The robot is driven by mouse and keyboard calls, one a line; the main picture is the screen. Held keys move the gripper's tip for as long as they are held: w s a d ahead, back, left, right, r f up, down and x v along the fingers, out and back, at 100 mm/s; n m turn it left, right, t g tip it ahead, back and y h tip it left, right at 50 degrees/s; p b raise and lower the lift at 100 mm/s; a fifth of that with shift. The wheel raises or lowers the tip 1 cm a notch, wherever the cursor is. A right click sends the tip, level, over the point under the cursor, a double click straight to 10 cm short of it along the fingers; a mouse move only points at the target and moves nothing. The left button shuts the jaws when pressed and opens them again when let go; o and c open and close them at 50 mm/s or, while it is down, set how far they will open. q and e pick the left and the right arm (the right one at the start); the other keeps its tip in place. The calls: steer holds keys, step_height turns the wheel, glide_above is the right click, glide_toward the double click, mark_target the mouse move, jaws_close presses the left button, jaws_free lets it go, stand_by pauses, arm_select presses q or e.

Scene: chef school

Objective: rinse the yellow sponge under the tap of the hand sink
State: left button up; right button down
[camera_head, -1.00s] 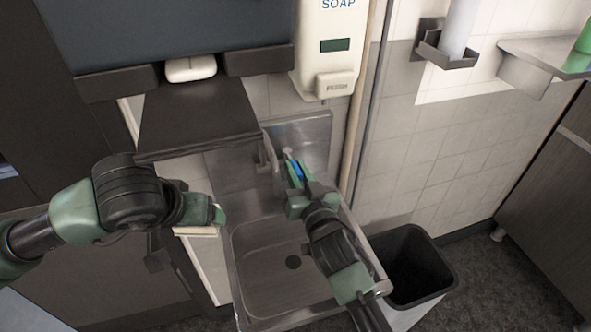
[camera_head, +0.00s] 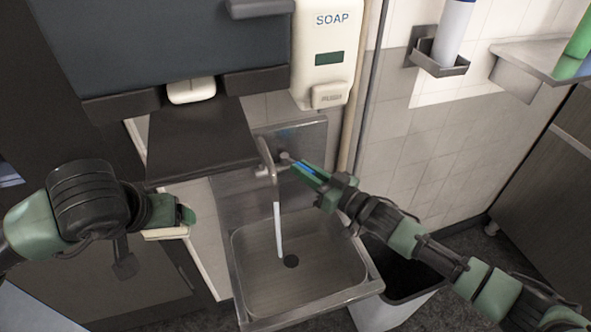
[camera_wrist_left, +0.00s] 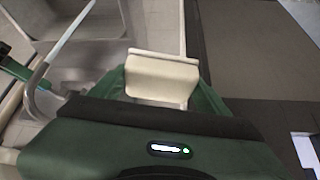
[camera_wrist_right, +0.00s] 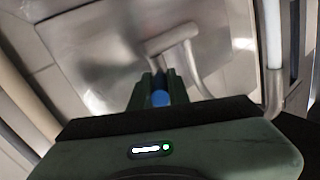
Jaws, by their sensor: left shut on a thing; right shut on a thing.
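The hand sink (camera_head: 330,282) is a steel basin with a drain. Its curved tap (camera_head: 266,160) stands at the back, and a white stream of water (camera_head: 279,230) falls from it toward the drain. My right gripper (camera_head: 308,172) is shut on the blue-marked tap handle (camera_wrist_right: 159,98) beside the spout. My left gripper (camera_head: 186,216) is left of the basin, outside the stream. It is shut on a pale cream-yellow block, the sponge (camera_wrist_left: 162,76), partly hidden by the gripper in the head view. The basin and spout also show in the left wrist view.
A soap dispenser (camera_head: 322,55) hangs on the wall above. A dark-lined bin (camera_head: 385,308) stands right of the sink. The basin's inside is clear apart from the water.

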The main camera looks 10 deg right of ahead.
steer(key=c, duration=1.3)
jaws_free()
steer(key=shift+c, duration=0.2)
arm_select(q)
steer(key=shift+f+b, duration=0.95)
steer(key=shift+f, duration=0.1)
arm_select(e)
steer(key=v, duration=1.2)
arm_select(q)
steer(key=shift+d, duration=0.1)
arm_select(e)
steer(key=shift+s, duration=0.1)
